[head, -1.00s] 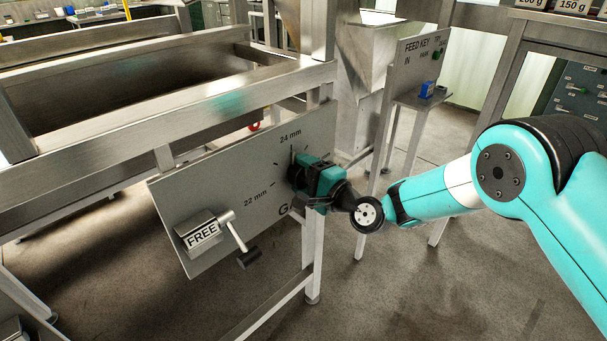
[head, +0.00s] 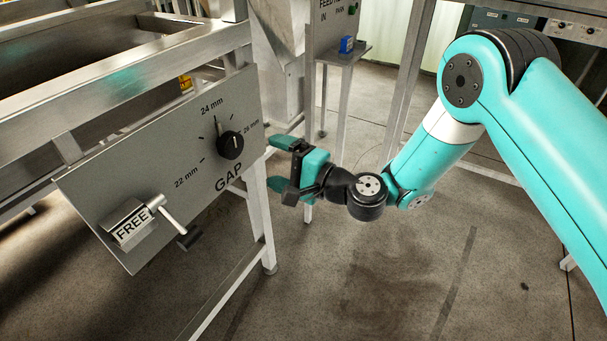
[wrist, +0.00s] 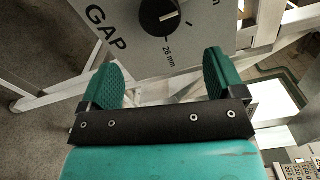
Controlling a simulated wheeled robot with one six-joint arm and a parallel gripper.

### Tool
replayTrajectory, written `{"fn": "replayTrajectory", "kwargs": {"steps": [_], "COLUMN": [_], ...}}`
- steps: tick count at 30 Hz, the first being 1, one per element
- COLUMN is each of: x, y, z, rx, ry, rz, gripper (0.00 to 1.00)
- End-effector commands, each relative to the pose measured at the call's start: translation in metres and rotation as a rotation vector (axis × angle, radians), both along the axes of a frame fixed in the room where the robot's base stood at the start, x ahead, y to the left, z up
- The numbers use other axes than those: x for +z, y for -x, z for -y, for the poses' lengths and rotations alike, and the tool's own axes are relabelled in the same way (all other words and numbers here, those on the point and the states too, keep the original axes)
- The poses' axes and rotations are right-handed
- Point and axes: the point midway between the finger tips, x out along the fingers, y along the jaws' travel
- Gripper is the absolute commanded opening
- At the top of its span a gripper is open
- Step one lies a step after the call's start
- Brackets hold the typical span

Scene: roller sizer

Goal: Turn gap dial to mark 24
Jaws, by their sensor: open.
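The black round gap dial (head: 230,146) sits on the grey panel (head: 95,185), with marks for 22, 24 and 26 mm around it. In the wrist view the dial (wrist: 158,15) is at the top, partly cut off. Its white pointer line points right, away from the 26 mm label (wrist: 168,55) below it and toward the 24 mm side; its exact reading cannot be told. My gripper (head: 272,165) is open and empty, to the right of the dial and apart from it. In the wrist view my two teal fingers (wrist: 160,78) stand wide apart below the dial.
A lever (head: 174,217) with a block reading FREE (head: 132,226) sticks out from the panel's lower left. A steel frame leg (head: 260,215) stands below the panel's right edge. A feed key stand (head: 345,50) is behind. The floor right of the frame is open.

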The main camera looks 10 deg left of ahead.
Motion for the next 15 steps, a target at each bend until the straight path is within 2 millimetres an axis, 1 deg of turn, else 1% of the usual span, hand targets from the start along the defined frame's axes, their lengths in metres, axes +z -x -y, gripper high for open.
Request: {"fn": "replayTrajectory", "kwargs": {"steps": [1,6,15], "x": [-0.007,-0.008,-0.003], "y": [0.002,0.011,0.019], "z": [0.008,0.029,0.049], "rx": [-0.002,-0.001,0.0], "ry": [-0.001,0.0,0.0], "rz": [0.0,0.003,0.004], "gripper": [0.88,0.88,0.88]}}
